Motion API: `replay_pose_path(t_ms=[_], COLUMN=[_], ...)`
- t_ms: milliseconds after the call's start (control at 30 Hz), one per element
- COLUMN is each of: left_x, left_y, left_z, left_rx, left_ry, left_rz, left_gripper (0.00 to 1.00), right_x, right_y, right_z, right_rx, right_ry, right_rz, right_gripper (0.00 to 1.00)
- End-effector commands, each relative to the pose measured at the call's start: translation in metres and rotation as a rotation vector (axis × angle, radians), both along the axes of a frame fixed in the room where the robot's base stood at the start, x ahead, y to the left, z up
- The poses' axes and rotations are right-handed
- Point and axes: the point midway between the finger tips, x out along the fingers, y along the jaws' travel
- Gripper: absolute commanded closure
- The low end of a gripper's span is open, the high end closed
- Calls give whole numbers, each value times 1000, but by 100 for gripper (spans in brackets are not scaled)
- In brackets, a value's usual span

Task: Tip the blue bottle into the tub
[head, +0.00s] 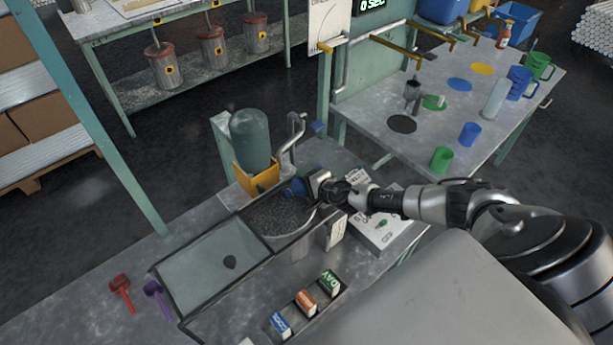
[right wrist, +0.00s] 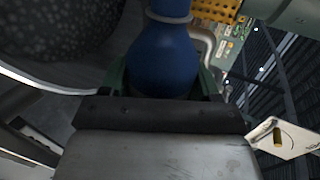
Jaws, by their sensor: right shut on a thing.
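The blue bottle (head: 298,187) is in my right gripper (head: 318,184), at the back right edge of a round tub (head: 280,214) with dark speckled contents. In the right wrist view the rounded blue bottle (right wrist: 165,58) sits between the fingers of my right gripper (right wrist: 162,88), with a pale ring around its narrower part. The tub's speckled inside (right wrist: 55,30) and pale curved rim fill the upper left there. I cannot tell the bottle's exact tilt or whether it touches the rim. My left gripper is not in view.
A rectangular basin (head: 205,258) lies left of the round tub. A dark glass jar (head: 250,138) on a yellow stand (head: 257,177) and a bent pipe (head: 292,136) stand behind. Labelled blocks (head: 305,302) are in front. A side table (head: 450,115) holds several cups.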

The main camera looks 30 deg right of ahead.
Motion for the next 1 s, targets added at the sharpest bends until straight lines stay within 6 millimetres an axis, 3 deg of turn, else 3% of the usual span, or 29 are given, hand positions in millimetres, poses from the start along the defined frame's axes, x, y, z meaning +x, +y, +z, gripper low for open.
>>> replay_pose_path(t_ms=[1000], left_x=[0], left_y=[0], left_z=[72], left_rx=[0], left_ry=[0], left_rz=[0], left_gripper=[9], right_x=[0], right_y=[8], right_z=[14], right_rx=[-363], right_ry=[-54], right_rz=[0], right_gripper=[66])
